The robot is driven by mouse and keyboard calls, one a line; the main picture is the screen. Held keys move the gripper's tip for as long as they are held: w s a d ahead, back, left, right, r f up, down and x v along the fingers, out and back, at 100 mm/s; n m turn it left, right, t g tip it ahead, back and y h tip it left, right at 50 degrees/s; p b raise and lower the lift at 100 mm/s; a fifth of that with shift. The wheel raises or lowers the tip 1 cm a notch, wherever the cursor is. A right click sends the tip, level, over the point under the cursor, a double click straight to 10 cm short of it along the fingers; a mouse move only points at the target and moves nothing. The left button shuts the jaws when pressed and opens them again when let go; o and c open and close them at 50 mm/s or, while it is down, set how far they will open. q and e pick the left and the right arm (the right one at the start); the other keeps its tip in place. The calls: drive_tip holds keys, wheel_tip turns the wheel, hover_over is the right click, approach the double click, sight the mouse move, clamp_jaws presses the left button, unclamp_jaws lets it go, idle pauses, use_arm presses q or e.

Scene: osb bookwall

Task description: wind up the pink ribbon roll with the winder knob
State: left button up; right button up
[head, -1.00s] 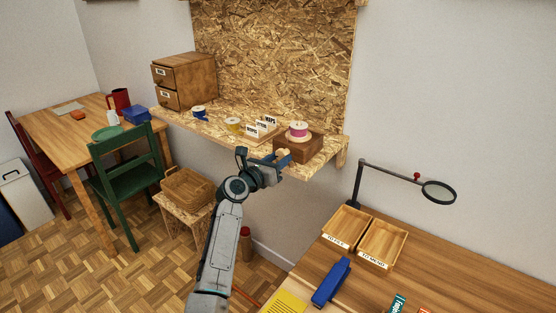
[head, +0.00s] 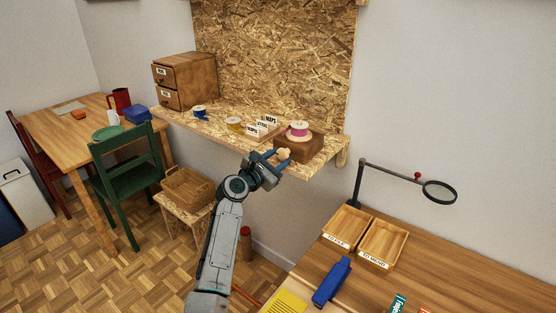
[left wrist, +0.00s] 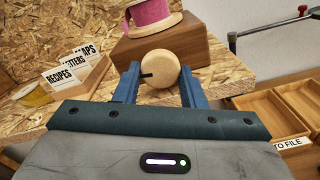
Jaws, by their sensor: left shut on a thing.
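The pink ribbon roll (head: 298,129) sits on top of a brown wooden box (head: 304,147) on the chipboard shelf. It also shows at the top of the left wrist view (left wrist: 150,14). The round pale wooden winder knob (left wrist: 160,68) is on the front of the box, with a short dark mark on its left side. My left gripper (left wrist: 158,85) is shut on the knob, one blue finger on each side. In the head view this gripper (head: 279,158) is at the box's front, below the roll. My right gripper is in neither view.
Label cards (head: 262,125), a yellow roll (head: 234,124) and a blue roll (head: 199,112) stand left of the box on the shelf. A drawer cabinet (head: 184,80) is at the far left end. A desk with trays (head: 382,244) and a magnifier (head: 439,192) is at right.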

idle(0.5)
use_arm(q)
drive_tip(key=o, duration=1)
drive_tip(key=b+v, duration=0.1)
drive_tip(key=v, duration=1)
drive_tip(key=shift+w, duration=0.1)
